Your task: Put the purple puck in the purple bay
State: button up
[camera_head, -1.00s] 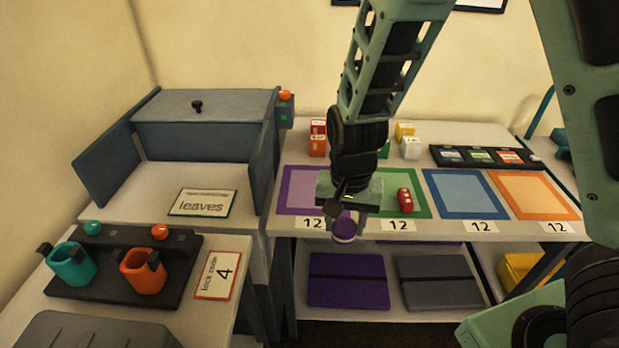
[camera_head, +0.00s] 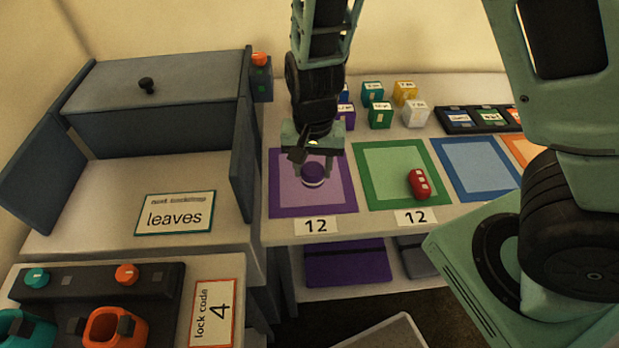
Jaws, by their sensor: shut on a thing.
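The purple puck (camera_head: 313,176), with a pale band round it, is between the fingers of my gripper (camera_head: 312,170). My gripper points down and is shut on the puck. The purple bay (camera_head: 283,203) is a purple-bordered square with a paler middle, on the table at the left, with a "12" label at its front edge. The puck and gripper show over the middle of the bay. I cannot tell whether the puck touches the surface. My gripper and wrist hide part of the bay's back edge.
Several small blocks stand behind. A grey cabinet (camera_head: 155,130) with an open side panel and a "leaves" sign (camera_head: 175,213) stands left.

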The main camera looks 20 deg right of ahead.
aim_at(312, 169)
jog(key=shift+f+b, duration=0.4)
jog(key=shift+f, duration=2.65)
jog(key=shift+f, duration=0.1)
jog(key=o, duration=1)
notch_tip(312, 169, up, 12)
jog(key=shift+r+p, duration=0.1)
jog(key=shift+p, duration=1.15)
jog(key=s+a+r+n, duration=0.1)
jog(key=s+r+n, duration=0.2)
jog(key=s+n, duration=0.1)
jog(key=s+a+r+n, duration=0.1)
jog(key=s+r+n, duration=0.3)
jog(key=s, duration=0.3)
jog(key=s+a+r+n, duration=0.2)
jog(key=s+r+n, duration=0.1)
jog(key=s+n, duration=0.2)
jog(key=shift+s+r+y, duration=0.3)
